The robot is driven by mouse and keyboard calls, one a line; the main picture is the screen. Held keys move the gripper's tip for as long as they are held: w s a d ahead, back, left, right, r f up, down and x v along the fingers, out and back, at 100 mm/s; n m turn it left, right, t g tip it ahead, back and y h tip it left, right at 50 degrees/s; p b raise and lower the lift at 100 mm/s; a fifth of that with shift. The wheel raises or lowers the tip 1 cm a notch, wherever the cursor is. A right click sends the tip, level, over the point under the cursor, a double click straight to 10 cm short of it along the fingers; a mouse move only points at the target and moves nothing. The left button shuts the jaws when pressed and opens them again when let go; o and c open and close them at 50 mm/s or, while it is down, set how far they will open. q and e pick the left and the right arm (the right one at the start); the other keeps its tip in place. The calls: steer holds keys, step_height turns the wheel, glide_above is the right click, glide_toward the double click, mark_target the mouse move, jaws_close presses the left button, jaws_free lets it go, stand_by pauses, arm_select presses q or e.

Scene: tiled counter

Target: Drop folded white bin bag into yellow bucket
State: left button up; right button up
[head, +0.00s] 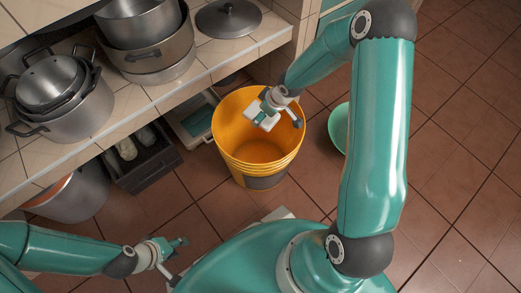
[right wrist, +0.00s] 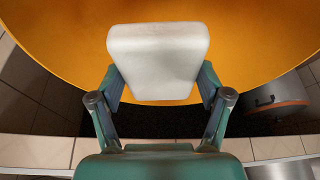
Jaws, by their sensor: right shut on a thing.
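The yellow bucket (head: 242,165) stands on the tiled floor in the middle of the head view, its mouth open upward. My right gripper (head: 270,108) is over the bucket's mouth, shut on the folded white bin bag (head: 261,119). In the right wrist view the white bag (right wrist: 158,60) is a rounded pale block between the two fingers, with the bucket's yellow inside (right wrist: 255,45) behind it. I cannot tell exactly how high the bag is relative to the rim. My left gripper (head: 180,262) is low at the lower left, fingers apart and empty, away from the bucket.
Metal pots (head: 68,105) and a dark lid (head: 228,18) stand on the tiled counter at the left. Below are a dark crate (head: 145,165) and a large pot (head: 75,195). A green bowl (head: 338,128) is right of the bucket. The floor at right is clear.

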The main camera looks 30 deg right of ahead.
arm_select(q)
steer(key=shift+f, duration=0.3)
arm_select(e)
steer(key=shift+f, duration=0.35)
steer(key=o, duration=0.9)
steer(key=shift+r, duration=0.1)
steer(key=v, duration=1.1)
steer(key=shift+r, duration=0.4)
steer(key=shift+s+d, duration=0.1)
steer(key=shift+s, duration=0.1)
